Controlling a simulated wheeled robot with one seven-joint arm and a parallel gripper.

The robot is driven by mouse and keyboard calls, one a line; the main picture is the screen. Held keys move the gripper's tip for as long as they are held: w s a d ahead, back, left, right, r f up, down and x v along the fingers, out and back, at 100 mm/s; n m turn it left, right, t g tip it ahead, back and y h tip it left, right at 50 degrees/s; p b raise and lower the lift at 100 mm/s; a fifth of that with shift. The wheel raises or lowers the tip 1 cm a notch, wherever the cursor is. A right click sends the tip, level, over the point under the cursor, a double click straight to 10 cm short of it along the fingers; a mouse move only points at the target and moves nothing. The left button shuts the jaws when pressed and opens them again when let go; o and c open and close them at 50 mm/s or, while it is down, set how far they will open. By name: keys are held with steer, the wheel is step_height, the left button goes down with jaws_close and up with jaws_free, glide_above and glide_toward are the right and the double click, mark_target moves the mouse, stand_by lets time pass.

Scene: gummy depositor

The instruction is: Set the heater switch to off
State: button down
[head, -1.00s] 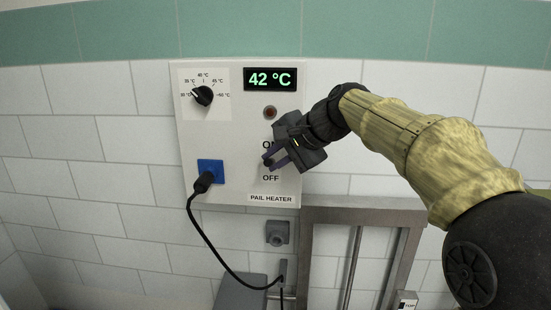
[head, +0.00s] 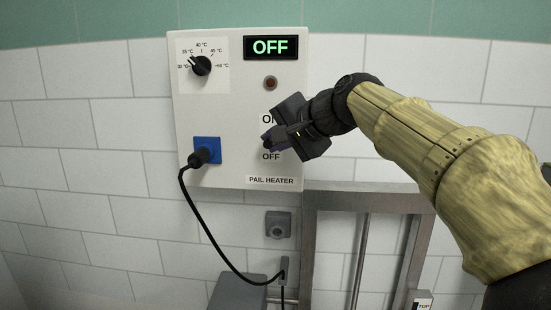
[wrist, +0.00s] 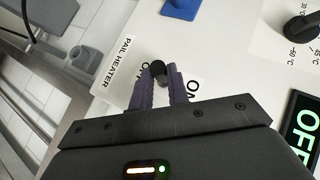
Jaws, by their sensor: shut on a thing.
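The pail heater panel (head: 235,170) is a white box on the tiled wall. Its display (head: 270,47) reads OFF in green. The heater switch is a small dark lever between the ON and OFF labels; in the head view my gripper hides most of it. My gripper (head: 268,143) is at the switch, just above the OFF label (head: 271,156). In the wrist view the black switch tip (wrist: 158,68) sits between the two purple-grey fingers of my gripper (wrist: 160,80), which are shut on it.
A temperature knob (head: 201,65) is at the panel's upper left and a dim red lamp (head: 270,82) is under the display. A black plug with a cable sits in a blue socket (head: 207,143). A metal frame (head: 370,198) stands below right.

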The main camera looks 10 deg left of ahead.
step_height(320, 180, down, 3)
steer(key=n+t+y+b, duration=0.1)
steer(key=n+t+b, duration=0.1)
steer(key=b, duration=1.2)
steer(key=shift+n+t+y, duration=0.3)
steer(key=shift+t, duration=0.4)
steer(key=shift+t+b, duration=0.3)
steer(key=shift+b, duration=0.35)
steer(key=c, duration=1.3)
jaws_free()
steer(key=shift+c, duration=0.2)
steer(key=b+v, duration=0.5)
steer(key=v, duration=1.2)
steer(key=shift+d, duration=0.25)
